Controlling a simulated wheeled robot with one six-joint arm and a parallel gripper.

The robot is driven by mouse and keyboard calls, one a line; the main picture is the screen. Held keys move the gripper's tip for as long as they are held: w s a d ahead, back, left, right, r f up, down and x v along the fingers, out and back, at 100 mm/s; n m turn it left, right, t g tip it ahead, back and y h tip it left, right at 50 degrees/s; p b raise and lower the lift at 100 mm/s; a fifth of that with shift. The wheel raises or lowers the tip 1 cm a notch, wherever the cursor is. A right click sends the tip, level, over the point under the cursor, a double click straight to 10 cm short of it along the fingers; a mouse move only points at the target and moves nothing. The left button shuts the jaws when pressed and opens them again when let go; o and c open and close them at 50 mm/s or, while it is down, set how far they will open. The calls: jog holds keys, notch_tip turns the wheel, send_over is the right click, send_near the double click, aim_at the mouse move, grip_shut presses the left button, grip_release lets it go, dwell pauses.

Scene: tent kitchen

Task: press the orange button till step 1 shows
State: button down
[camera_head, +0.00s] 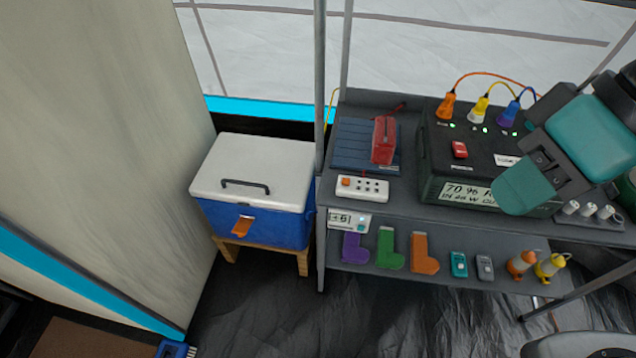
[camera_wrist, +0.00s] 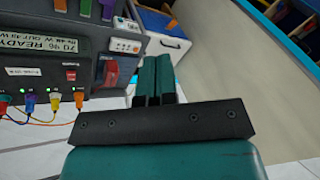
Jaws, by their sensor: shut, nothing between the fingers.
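My gripper (camera_head: 515,195) is shut and empty, over the front of the black power box, well right of the button. Its teal fingers (camera_wrist: 154,75) show together in the wrist view.
The black power box (camera_head: 432,170) carries a lit screen, a red switch and orange, yellow and blue plugs. A red block (camera_head: 384,140) stands behind the white box on a dark blue panel. A blue-and-white cooler (camera_head: 255,180) stands left.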

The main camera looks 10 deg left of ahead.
jog(key=n+t+y+b, duration=0.2)
jog(key=n+t+b, duration=0.5)
jog(key=n, duration=0.3)
send_over(345, 182)
notch_tip(345, 182, down, 23)
jog(key=shift+f, duration=0.2)
notch_tip(345, 182, down, 9)
jog(key=b, duration=0.6)
jog(key=shift+r, duration=0.2)
jog(key=shift+f+b, duration=0.45)
jog(key=shift+b, duration=0.1)
